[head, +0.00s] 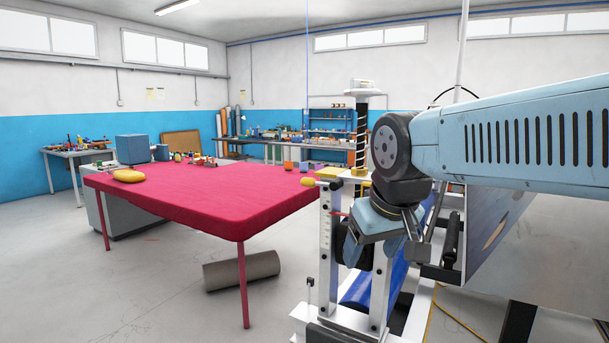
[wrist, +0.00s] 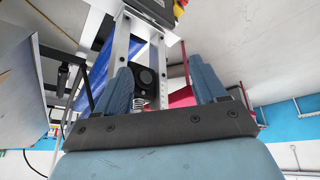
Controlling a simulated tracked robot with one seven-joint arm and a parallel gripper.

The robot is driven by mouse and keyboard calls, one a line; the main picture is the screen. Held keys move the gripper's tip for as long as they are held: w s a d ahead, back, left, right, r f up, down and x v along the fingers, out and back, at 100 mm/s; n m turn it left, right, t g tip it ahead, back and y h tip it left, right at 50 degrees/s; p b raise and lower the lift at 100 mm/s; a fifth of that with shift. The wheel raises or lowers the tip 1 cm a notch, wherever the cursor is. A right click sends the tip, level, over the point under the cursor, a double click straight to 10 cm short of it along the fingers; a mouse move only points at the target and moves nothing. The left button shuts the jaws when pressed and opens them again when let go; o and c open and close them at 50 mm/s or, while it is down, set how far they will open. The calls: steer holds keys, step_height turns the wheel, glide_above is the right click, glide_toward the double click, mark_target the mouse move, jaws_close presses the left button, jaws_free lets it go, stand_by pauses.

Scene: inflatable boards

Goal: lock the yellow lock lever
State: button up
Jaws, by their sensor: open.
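A small yellow-tipped lever (head: 309,182) sticks out to the left near the top of a pale upright frame in the head view. I cannot tell for sure that it is the lock lever, or its lock state. My gripper (head: 380,248) is below and to the right of it, in front of the frame, apart from the yellow tip. In the wrist view my gripper (wrist: 160,70) has its two blue fingers spread wide. A dark block with a round black part (wrist: 144,76) shows between them, with no visible grip on it. The lever is not clearly seen there.
The frame (head: 325,245) has a threaded post (head: 361,130) on top and a blue roll (head: 360,287) beneath. A red-covered table (head: 215,200) stands left, with a grey roll (head: 241,271) on the floor near its leg. The floor at lower left is clear.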

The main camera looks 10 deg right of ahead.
steer(key=w+a+r+n, duration=0.1)
steer(key=w+r, duration=0.3)
steer(key=w+a+r+n+g+h, duration=0.1)
steer(key=w+r+n, duration=0.1)
steer(key=w+r, duration=0.2)
steer(key=w+a+r+n, duration=0.1)
steer(key=w+r, duration=0.2)
steer(key=r, duration=0.1)
steer(key=shift+w+a+r+n+h, duration=0.2)
steer(key=shift+w+a+n+h, duration=0.1)
steer(key=shift+w+n+h, duration=0.1)
steer(key=c, duration=1)
steer(key=w+a+r+n, duration=0.1)
steer(key=w+a+r, duration=0.1)
steer(key=w, duration=0.1)
steer(key=w+a+r+n+h, duration=0.1)
steer(key=w+a+r, duration=0.1)
steer(key=w+r, duration=0.1)
steer(key=w+a+r+n+h, duration=0.1)
steer(key=w+a+r, duration=0.1)
steer(key=w+r, duration=0.1)
steer(key=shift+w+a+r+g, duration=0.1)
steer(key=shift+w+a+g, duration=0.1)
steer(key=shift+w, duration=0.2)
steer(key=shift+w+a+r+g, duration=0.1)
steer(key=shift+w+g, duration=0.1)
steer(key=shift+w, duration=0.15)
jaws_close()
